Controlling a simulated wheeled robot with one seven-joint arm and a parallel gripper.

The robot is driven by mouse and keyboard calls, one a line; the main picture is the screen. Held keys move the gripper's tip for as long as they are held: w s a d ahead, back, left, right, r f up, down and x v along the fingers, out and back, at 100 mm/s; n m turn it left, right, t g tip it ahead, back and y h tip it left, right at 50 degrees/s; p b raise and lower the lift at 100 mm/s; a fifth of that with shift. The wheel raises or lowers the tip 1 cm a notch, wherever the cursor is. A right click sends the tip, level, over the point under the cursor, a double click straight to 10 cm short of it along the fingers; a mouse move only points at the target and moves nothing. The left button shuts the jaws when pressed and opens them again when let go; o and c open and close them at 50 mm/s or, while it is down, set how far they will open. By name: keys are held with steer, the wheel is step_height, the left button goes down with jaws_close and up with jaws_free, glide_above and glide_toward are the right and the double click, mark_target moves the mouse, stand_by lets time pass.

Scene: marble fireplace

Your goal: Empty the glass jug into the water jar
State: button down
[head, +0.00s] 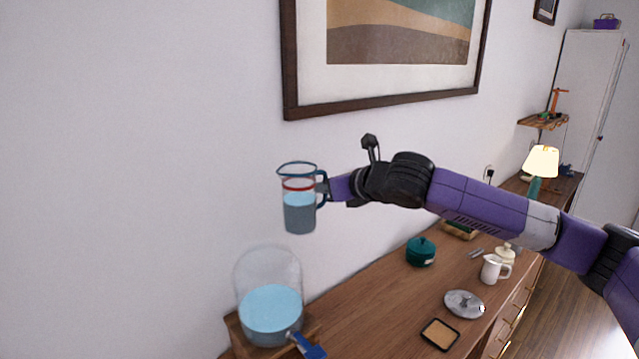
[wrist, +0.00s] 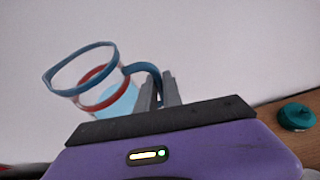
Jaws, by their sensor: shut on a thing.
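The glass jug (head: 299,212) has a blue rim, a red band and a blue handle, and holds blue water about half way up. It hangs upright in the air, above and slightly right of the water jar. My gripper (head: 324,190) is shut on its handle from the right. The wrist view shows the jug (wrist: 105,92) at left and my gripper's fingers (wrist: 158,92) at the handle. The water jar (head: 270,305) is a large clear glass jar with blue water in its lower part and a blue tap at its front.
The wooden sideboard (head: 372,290) carries a teal lidded pot (head: 421,252), a white pitcher (head: 492,269), a silver lid (head: 464,304) and a small black-rimmed tray (head: 440,335). A framed picture (head: 388,98) hangs on the wall behind my arm. A lit lamp (head: 541,162) stands farther back.

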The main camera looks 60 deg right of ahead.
mark_target(316, 195)
steer(key=shift+f+b, duration=0.3)
steer(key=shift+f, duration=0.55)
steer(key=shift+d+r+n+h+p, duration=0.25)
steer(key=shift+r+n+h+p, duration=0.15)
steer(key=shift+r+n+p, duration=0.35)
steer(key=shift+a+f+n+g+h+b, duration=0.15)
steer(key=shift+f+n+h+b, duration=0.1)
steer(key=shift+n+h+b, duration=0.35)
steer(key=shift+f+n+g+h+b, duration=0.2)
steer(key=shift+n+h+b, duration=0.15)
steer(key=shift+n+h, duration=0.25)
steer(key=shift+w+a+r+n, duration=0.1)
steer(key=shift+a+r+n, duration=0.05)
steer(key=shift+r+n, duration=0.35)
steer(key=shift+a+f, duration=0.15)
steer(key=shift+f, duration=0.2)
steer(key=a+n+h+b, duration=0.1)
steer(key=w+a+n+b, duration=0.1)
steer(key=shift+a+n+h, duration=0.3)
steer(key=shift+n+h, duration=0.05)
steer(key=shift+h, duration=0.05)
steer(key=shift+d, duration=0.1)
steer(key=shift+a+r, duration=0.15)
steer(key=shift+a, duration=0.3)
